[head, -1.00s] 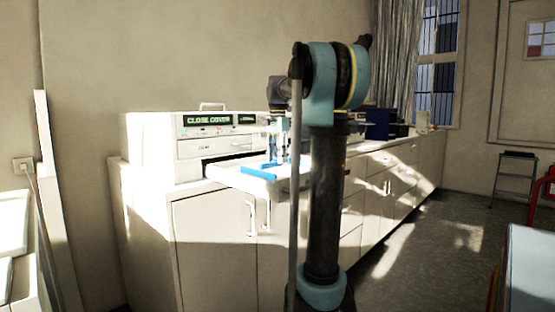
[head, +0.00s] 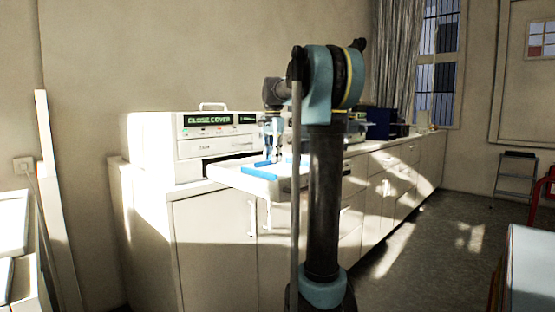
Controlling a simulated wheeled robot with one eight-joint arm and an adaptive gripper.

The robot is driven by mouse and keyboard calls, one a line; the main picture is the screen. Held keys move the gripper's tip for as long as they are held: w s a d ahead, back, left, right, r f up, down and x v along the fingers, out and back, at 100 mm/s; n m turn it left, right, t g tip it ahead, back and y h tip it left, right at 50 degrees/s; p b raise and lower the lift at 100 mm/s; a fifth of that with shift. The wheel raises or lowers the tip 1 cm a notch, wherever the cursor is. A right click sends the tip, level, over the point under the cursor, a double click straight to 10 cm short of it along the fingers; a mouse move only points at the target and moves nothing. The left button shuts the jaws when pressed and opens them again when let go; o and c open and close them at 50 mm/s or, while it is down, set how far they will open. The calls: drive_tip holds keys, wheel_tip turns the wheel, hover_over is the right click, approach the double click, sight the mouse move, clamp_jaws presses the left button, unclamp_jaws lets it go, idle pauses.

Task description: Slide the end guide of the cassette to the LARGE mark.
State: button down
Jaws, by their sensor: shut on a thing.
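The cassette (head: 226,177) is a pale, open tray sticking out of the front of a white machine (head: 150,150). A blue bar (head: 260,173) lies along its near side. A smaller blue piece (head: 262,163), which looks like the end guide, is in the tray at my fingertips. My gripper (head: 273,160) points down into the tray and is shut on this blue piece. The fingertips are small in the picture, and the exact grip is hard to make out. The LARGE mark cannot be read in this view. My arm hides the right end of the tray.
The machine's display (head: 208,120) reads "CLOSE COVER". The machine stands on a white cabinet run (head: 210,235) that continues to the right. A dark blue box (head: 380,124) stands farther along the counter. Open floor (head: 440,235) lies to the right.

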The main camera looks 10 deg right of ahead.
drive_tip(key=shift+w+a, duration=0.55)
drive_tip(key=shift+w, duration=0.2)
drive_tip(key=c, duration=1.6)
unclamp_jaws()
drive_tip(key=shift+o, duration=0.2)
wheel_tip(320, 180, up, 12)
drive_tip(key=shift+c, duration=0.5)
